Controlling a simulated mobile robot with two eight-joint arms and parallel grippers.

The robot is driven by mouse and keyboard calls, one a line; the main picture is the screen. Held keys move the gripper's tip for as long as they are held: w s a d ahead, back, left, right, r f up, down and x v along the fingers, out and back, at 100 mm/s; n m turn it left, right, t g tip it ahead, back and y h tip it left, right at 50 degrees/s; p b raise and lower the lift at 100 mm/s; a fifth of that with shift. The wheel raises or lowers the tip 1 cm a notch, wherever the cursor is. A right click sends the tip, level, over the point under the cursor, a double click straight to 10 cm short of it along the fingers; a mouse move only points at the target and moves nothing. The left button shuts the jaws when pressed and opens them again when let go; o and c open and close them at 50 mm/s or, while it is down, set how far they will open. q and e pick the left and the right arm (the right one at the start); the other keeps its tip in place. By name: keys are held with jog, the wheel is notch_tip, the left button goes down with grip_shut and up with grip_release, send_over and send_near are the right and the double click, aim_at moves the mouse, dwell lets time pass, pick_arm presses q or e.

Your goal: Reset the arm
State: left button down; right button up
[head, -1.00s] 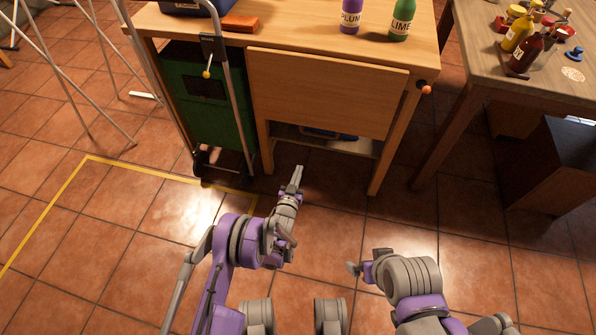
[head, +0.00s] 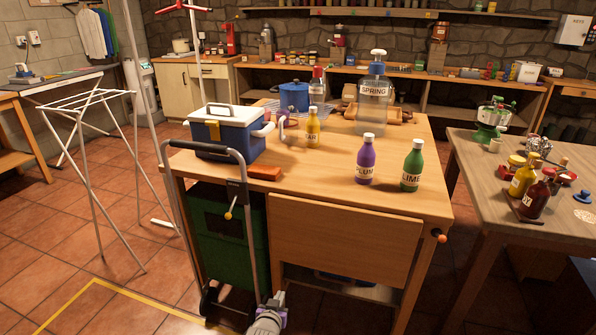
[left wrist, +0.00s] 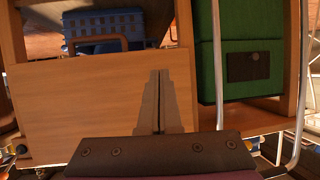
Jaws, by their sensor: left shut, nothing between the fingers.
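My left gripper (head: 277,300) shows at the bottom of the head view, in front of the wooden table's lower front. In the left wrist view its two fingers (left wrist: 160,78) are closed together with nothing between them. They point toward the wooden front panel (left wrist: 85,100) of the table, which also shows in the head view (head: 340,245). I cannot tell whether the fingertips touch the panel. Most of my left arm is below the head view. My right gripper is out of view.
A green box on a hand truck (head: 228,238) stands left of the panel. The table (head: 310,185) bears a cooler (head: 225,132), plum bottle (head: 366,160), lime bottle (head: 412,166) and spring water jug (head: 373,95). Another table (head: 480,190) stands right. A drying rack (head: 90,105) stands left, with open floor around.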

pick_arm(q)
jog(key=s+a+r+g+y, duration=0.1)
jog(key=s+a+r, duration=0.2)
jog(key=s, duration=0.3)
jog(key=s+a+r+n+g, duration=0.1)
jog(key=s+a+r+g, duration=0.15)
jog(key=s, duration=0.35)
jog(key=s+a+r+g+y, duration=0.1)
jog(key=s+a+r, duration=0.25)
jog(key=s, duration=0.25)
jog(key=s+a+f+n+g, duration=0.1)
jog(key=s+a+g, duration=0.1)
jog(key=s, duration=0.9)
jog(key=s+a+g, duration=0.1)
jog(key=s+g, duration=0.1)
jog(key=s, duration=0.9)
notch_tip(320, 180, up, 29)
jog(key=t+p, duration=0.1)
jog(key=p, duration=2.5)
jog(key=shift+w+p, duration=0.3)
jog(key=shift+p, duration=0.05)
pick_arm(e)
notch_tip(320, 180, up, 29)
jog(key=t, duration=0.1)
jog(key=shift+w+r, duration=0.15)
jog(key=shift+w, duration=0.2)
pick_arm(q)
jog(key=shift+s+r, duration=0.1)
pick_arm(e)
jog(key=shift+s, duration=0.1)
